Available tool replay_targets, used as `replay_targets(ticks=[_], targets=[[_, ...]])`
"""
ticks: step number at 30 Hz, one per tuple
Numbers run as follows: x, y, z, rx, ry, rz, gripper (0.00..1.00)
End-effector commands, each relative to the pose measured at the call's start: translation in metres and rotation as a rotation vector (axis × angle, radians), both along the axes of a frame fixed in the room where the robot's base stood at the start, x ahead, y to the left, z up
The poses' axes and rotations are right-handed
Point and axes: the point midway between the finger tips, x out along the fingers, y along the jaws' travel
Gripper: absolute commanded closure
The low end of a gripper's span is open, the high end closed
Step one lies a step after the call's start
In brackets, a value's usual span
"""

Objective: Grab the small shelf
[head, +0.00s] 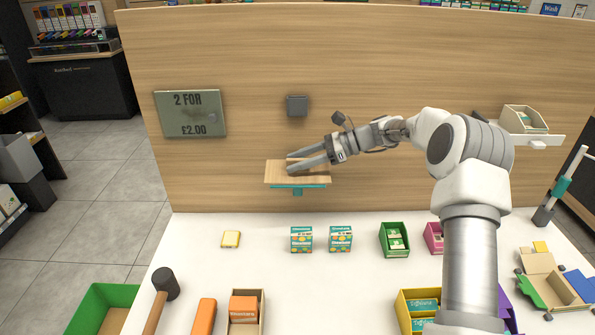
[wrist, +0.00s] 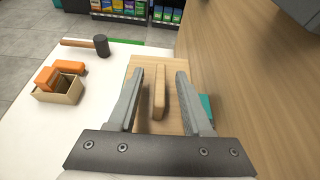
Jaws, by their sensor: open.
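The small shelf (head: 312,180) is a light wooden board with a teal bracket (head: 297,190) beneath it, set against the wooden back panel. In the wrist view the shelf (wrist: 143,65) lies below my fingers, and a narrow raised wooden bar (wrist: 159,98) stands on it. My gripper (head: 289,161) is open over the shelf. In the wrist view my gripper (wrist: 160,75) has one finger on each side of the bar, with a gap on both sides. I cannot tell how far the fingertips are above the board. In the head view my fingers partly hide the shelf's top.
A grey block (head: 297,105) and a "2 FOR £2.00" sign (head: 190,114) are on the panel (head: 250,50). The panel just left of the shelf is clear.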

Motion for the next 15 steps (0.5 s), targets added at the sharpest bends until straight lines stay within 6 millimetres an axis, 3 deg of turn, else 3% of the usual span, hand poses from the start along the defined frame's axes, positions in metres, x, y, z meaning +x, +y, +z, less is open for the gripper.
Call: replay_targets(ticks=[6,15], targets=[[0.0001,0.0012,-0.0005,0.0,0.0,0.0,0.5],[0.0001,0.0009,-0.0004,0.0,0.0,0.0,1.0]])
